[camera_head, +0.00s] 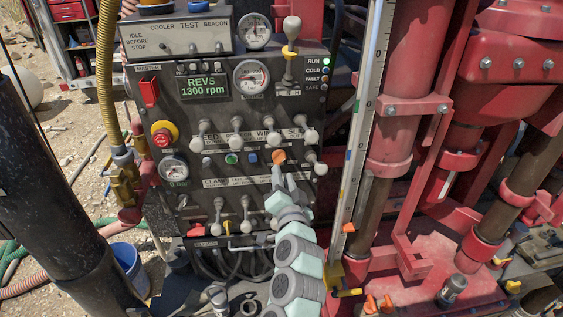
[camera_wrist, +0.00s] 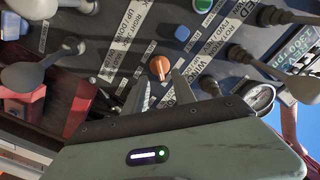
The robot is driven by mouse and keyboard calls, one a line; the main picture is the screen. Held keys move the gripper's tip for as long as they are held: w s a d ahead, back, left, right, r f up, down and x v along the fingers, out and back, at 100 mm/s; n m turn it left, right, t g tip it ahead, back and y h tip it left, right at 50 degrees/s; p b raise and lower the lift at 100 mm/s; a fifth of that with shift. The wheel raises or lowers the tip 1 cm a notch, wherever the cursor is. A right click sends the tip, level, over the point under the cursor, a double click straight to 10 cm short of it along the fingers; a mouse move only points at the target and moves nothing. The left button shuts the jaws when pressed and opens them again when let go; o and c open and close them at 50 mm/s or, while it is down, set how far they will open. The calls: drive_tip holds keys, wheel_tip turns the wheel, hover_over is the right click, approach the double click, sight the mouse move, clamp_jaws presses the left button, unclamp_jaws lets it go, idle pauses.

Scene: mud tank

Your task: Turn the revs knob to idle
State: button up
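An orange knob (camera_head: 278,156) sits on the grey control panel (camera_head: 215,185), right of its middle. I cannot read a label naming it the revs knob. It also shows in the wrist view (camera_wrist: 159,67), just beyond the fingertips. My gripper (camera_head: 284,177) is open and empty, pointing at the panel just below the orange knob. In the wrist view its two fingers (camera_wrist: 160,80) stand apart, with the knob roughly centred between their tips; contact is not clear. The green display (camera_head: 204,88) reads "REVS 1300 rpm".
Grey levers (camera_head: 237,124) stand in a row above the orange knob, with more levers (camera_head: 246,213) below. One lever (camera_head: 316,164) juts out close at right. A blue button (camera_head: 253,158) and a green button (camera_head: 232,159) lie left of the knob. A red-and-yellow stop button (camera_head: 163,133) is further left.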

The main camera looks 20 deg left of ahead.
sight(281, 163)
drive_tip(key=p+x, duration=0.1)
drive_tip(key=x, duration=0.3)
drive_tip(key=shift+w+r, duration=0.15)
drive_tip(key=shift+w, duration=0.1)
drive_tip(key=shift+w+a, duration=0.35)
drive_tip(key=shift+w, duration=0.2)
drive_tip(key=shift+c, duration=0.3)
clamp_jaws()
